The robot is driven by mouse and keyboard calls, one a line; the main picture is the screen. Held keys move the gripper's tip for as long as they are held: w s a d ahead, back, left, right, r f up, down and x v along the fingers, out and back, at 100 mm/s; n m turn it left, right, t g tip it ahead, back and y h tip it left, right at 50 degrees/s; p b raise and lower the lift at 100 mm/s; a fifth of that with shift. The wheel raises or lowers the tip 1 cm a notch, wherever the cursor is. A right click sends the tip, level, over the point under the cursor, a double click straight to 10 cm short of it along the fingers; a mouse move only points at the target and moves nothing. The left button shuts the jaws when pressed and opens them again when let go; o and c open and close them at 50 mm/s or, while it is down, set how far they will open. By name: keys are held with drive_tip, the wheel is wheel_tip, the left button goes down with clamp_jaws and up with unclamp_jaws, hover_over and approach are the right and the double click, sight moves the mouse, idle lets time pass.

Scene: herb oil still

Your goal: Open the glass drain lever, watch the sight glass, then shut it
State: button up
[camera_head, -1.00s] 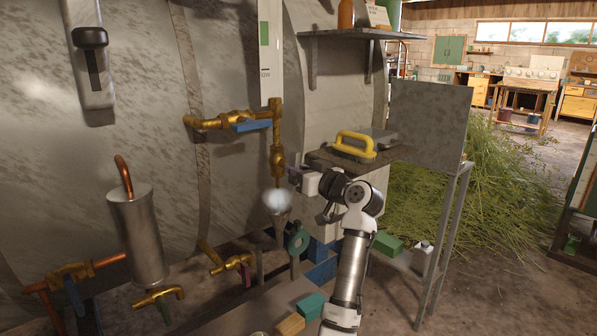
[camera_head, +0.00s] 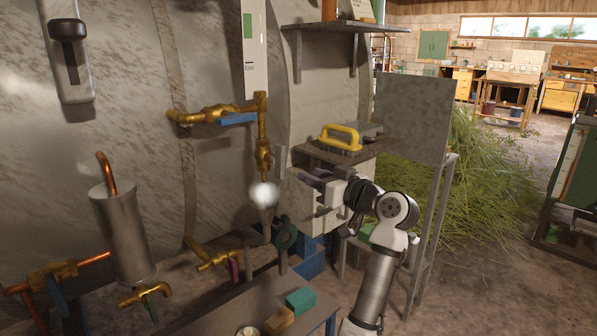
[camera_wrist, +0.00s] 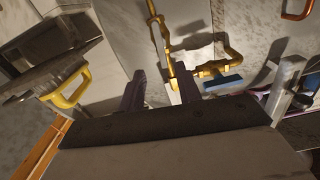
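The sight glass (camera_head: 249,60) is a pale upright strip with a green mark and dark lettering near its lower end. Below it, a brass pipe with a valve (camera_head: 263,155) runs down to a white puff (camera_head: 263,194) above a grey funnel-like piece. A blue lever (camera_head: 238,118) lies level along the brass branch at left; it also shows in the wrist view (camera_wrist: 222,84). I cannot tell for sure which lever is the glass drain lever. My gripper (camera_head: 308,178) is right of the pipe, apart from it. Its purple fingers (camera_wrist: 160,92) are spread and empty.
A yellow-handled tool (camera_head: 341,137) lies on a small stand beside my gripper, with a grey panel (camera_head: 411,115) behind. A shelf (camera_head: 331,27) hangs above. More brass valves (camera_head: 214,258) and a metal cylinder (camera_head: 122,235) are low at left.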

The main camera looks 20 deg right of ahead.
drive_tip(key=shift+v, duration=1.5)
